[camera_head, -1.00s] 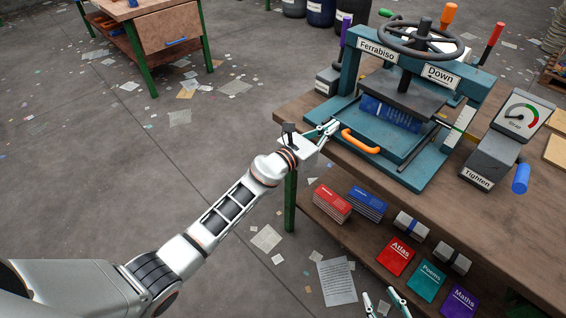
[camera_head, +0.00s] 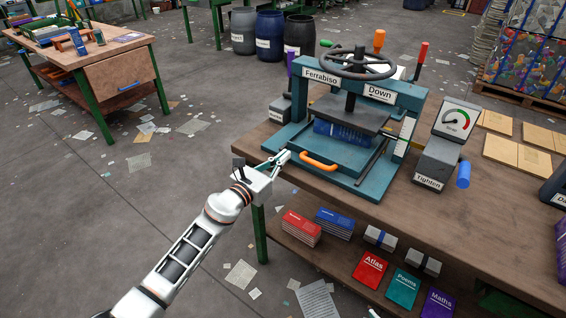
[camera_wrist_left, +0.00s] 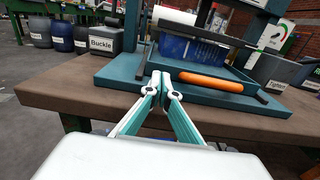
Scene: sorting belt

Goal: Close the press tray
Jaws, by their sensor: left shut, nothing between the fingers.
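The teal press tray (camera_head: 340,154) lies on the press base with its orange handle (camera_head: 319,161) toward the front. A blue bundle (camera_head: 343,134) sits at its rear, under the press plate. Bare tray shows in front of the bundle. My left gripper (camera_head: 285,157) is at the front left of the base, just left of the handle and apart from it. In the left wrist view its fingertips (camera_wrist_left: 165,83) are together and empty, and the handle (camera_wrist_left: 211,82) is to their right. Only a sliver of my right gripper (camera_head: 373,313) shows at the bottom edge.
The wheel (camera_head: 358,64) and platen (camera_head: 346,116) stand above the tray. The gauge box (camera_head: 440,150) is to the right. Books and bundles lie on the lower shelf (camera_head: 340,267). The tabletop front right is clear.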

